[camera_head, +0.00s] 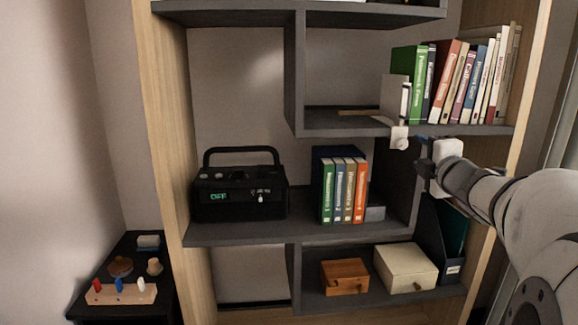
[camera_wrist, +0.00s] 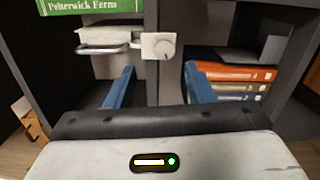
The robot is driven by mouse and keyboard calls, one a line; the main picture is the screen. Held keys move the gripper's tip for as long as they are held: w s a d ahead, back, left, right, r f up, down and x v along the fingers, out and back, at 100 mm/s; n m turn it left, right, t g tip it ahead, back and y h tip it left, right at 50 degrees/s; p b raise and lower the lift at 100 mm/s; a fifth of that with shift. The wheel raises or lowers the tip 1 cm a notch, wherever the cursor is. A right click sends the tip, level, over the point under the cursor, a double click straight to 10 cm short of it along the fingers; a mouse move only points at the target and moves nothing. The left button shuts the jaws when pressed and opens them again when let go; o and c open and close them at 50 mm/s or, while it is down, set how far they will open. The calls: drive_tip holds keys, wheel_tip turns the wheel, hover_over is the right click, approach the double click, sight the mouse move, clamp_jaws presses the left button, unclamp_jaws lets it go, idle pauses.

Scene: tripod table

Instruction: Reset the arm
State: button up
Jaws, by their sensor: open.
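My arm reaches in from the right in the head view. My gripper (camera_head: 421,153) is in front of the shelf unit, just below the level of the upper right shelf. In the wrist view, my gripper (camera_wrist: 158,78) has its two blue fingers spread well apart with nothing between them. The same white block shows in the head view (camera_head: 400,137), left of my gripper.
The grey shelf unit (camera_head: 240,234) holds a black radio (camera_head: 240,193) and upright binders (camera_head: 343,190) on its middle shelf. Books (camera_head: 465,85) stand above. A wooden box (camera_head: 345,276) and a cream box (camera_head: 405,267) lie below. A small dark table (camera_head: 160,308) stands at left.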

wheel_tip(320, 180, up, 5)
drive_tip(key=s+a+m+g+h+p, duration=0.2)
drive_tip(key=m+g+h+p, duration=0.1)
drive_tip(key=m+p, duration=0.45)
drive_tip(key=s+a+m+g+y+p, duration=0.1)
drive_tip(key=s+a+m+g+p, duration=0.4)
drive_tip(key=s+a+p, duration=0.3)
drive_tip(key=s+a+m+g+y+p, duration=0.2)
drive_tip(key=s+a+m+g+p, duration=0.4)
drive_tip(key=s+p, duration=0.9)
drive_tip(key=s+a+g, duration=0.1)
drive_tip(key=a, duration=0.1)
drive_tip(key=shift+s+a+r+g+p, duration=0.2)
drive_tip(key=shift+s+a+g+p, duration=0.1)
drive_tip(key=shift+s+a, duration=0.1)
